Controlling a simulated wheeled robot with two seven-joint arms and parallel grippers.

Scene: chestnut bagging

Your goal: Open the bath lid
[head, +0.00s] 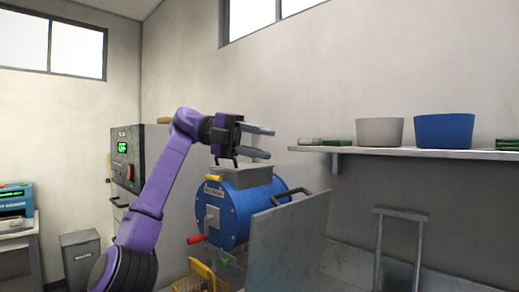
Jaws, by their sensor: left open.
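A grey flat panel (289,244), which looks like the bath lid, stands steeply raised at the lower middle. A dark bar handle (291,193) shows at its upper left edge. The bath itself cannot be made out. My left gripper (266,142) is above and left of the panel, with its two fingers apart and pointing right. Nothing is between them, and it appears clear of the panel and handle. My right gripper is not in view.
A blue drum machine (238,212) with a grey hopper and red handle stands behind the panel. A yellow basket (201,277) is below it. A wall shelf (350,151) at right holds a grey tub (380,132) and a blue tub (444,131). A grey upright frame (401,212) stands below.

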